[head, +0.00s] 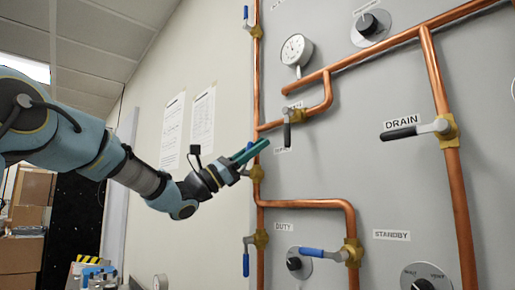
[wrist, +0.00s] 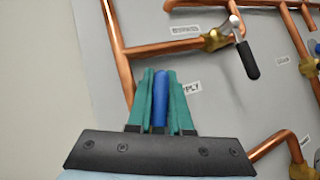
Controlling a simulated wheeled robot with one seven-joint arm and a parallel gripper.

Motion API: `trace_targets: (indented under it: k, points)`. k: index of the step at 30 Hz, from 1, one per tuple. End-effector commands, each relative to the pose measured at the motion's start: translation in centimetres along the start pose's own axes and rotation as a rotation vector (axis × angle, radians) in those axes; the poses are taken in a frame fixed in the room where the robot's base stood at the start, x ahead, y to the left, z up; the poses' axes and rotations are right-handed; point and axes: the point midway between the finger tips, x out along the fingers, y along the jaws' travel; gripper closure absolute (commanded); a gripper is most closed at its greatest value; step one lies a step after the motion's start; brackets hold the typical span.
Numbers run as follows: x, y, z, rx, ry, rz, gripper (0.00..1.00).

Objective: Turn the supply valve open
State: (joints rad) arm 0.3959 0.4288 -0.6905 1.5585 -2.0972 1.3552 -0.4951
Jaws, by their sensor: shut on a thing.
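The supply valve's blue handle (wrist: 160,98) stands between the teal fingers of my gripper (wrist: 161,100) in the wrist view. A label (wrist: 191,88) beside it shows only its last letters, "PLY". In the head view my gripper (head: 252,153) is at the panel's left pipe, with its fingers tilted up to the right. The brass valve body (head: 257,174) shows just below the fingertips on the vertical copper pipe. The gripper is shut on the handle, and the fingers hide most of it in the head view. The handle's exact angle to the pipe is hard to tell.
A black-handled valve (head: 287,128) hangs just right of my gripper. The drain valve's black handle (head: 402,133) lies farther right. A gauge (head: 296,50) is above. Copper pipes (head: 307,204) stand along the panel.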

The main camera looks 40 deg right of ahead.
Motion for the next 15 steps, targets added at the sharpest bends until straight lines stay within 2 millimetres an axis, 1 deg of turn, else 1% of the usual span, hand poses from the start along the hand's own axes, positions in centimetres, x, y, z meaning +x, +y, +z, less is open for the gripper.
trace_targets:
  k: [3,4,11,12,15]
  points:
    - [-0.12,0.03,-0.14,-0.001,0.003,0.001,1.00]
    - [-0.12,0.03,-0.14,-0.001,0.003,0.001,0.80]
    - [-0.07,0.01,-0.09,0.000,0.002,0.000,0.55]
    - [-0.06,0.00,-0.08,0.000,0.002,0.000,0.52]
    - [-0.04,0.01,-0.06,0.000,0.001,0.000,0.52]
